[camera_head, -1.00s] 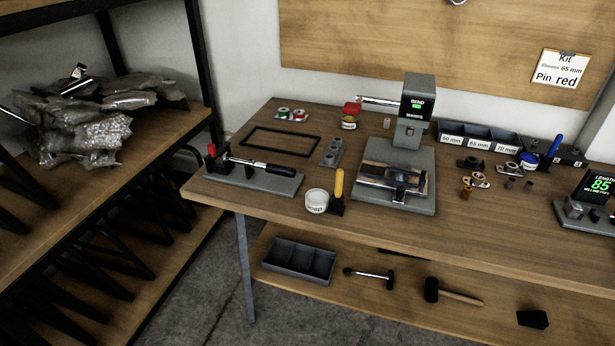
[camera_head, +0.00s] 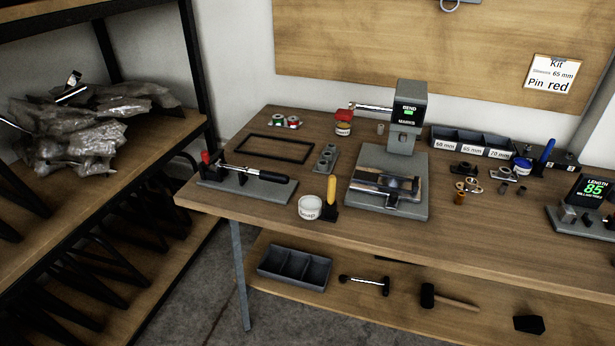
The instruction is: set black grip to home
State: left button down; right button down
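A black grip (camera_head: 274,177) sits on the right end of a silver lever, low over a dark grey base plate (camera_head: 235,196) at the left end of the workbench. The lever points right and tilts slightly down. A red-tipped upright part (camera_head: 206,158) stands at the base's left end. Whether the grip touches the base, I cannot tell. No marked home position can be made out. Neither of my grippers is in view.
A press with a BEND display (camera_head: 408,115) stands mid-bench (camera_head: 480,235). A three-part bin (camera_head: 473,142) and LENGTH gauge (camera_head: 590,192) are at right. A rack of bags (camera_head: 80,130) is at left.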

aim_at(283, 179)
jog(key=i, duration=0.7)
jog(key=u, duration=0.7)
